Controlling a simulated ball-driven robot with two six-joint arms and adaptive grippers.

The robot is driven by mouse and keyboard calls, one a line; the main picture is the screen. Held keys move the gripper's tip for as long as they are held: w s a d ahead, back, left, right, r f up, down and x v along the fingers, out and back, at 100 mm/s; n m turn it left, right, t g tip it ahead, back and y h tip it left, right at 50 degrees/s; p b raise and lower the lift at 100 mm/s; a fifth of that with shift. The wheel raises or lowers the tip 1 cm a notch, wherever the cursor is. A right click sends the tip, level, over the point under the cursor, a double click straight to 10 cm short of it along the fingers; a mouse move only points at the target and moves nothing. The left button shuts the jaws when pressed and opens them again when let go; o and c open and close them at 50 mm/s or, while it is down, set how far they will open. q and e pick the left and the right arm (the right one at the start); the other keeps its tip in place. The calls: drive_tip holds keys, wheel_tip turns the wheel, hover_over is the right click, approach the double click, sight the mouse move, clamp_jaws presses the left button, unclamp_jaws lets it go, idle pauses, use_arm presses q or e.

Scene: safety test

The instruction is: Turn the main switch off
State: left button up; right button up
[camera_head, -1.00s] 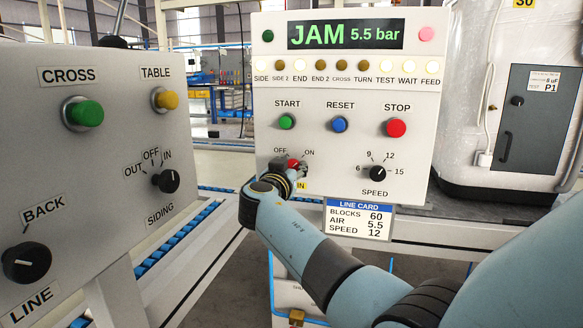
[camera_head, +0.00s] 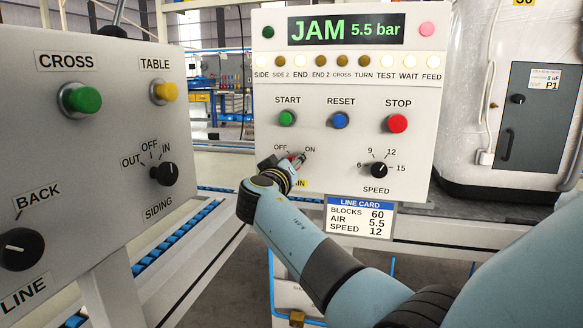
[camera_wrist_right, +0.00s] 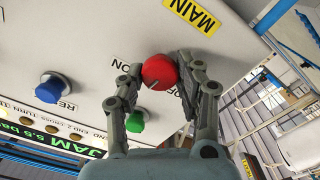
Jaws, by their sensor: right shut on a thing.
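The main switch is a red round knob on the white panel, and it shows in the right wrist view (camera_wrist_right: 158,71). The yellow MAIN label (camera_wrist_right: 192,14) is beside it. My right gripper (camera_wrist_right: 160,82) is shut on the knob, with one finger on each side. In the head view my right gripper (camera_head: 287,163) covers most of the knob below the OFF and ON marks. A short line shows on the knob's face, but I cannot tell exactly which mark it points to. My left gripper is not in view.
Green START (camera_head: 287,118), blue RESET (camera_head: 340,120) and red STOP (camera_head: 397,123) buttons sit above the switch. The black SPEED knob (camera_head: 379,170) is to its right. The display (camera_head: 346,31) reads JAM 5.5 bar. Another control panel (camera_head: 115,130) stands at the left.

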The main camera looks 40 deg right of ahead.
use_arm(q)
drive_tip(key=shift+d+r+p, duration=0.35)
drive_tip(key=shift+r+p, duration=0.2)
drive_tip(key=shift+p, duration=0.3)
use_arm(e)
drive_tip(key=n, duration=1.1)
drive_tip(key=shift+w+a+f, duration=0.1)
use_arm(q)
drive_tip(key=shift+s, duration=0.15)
use_arm(e)
drive_tip(key=o, duration=0.7)
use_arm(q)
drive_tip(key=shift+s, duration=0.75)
use_arm(e)
drive_tip(key=o, duration=0.4)
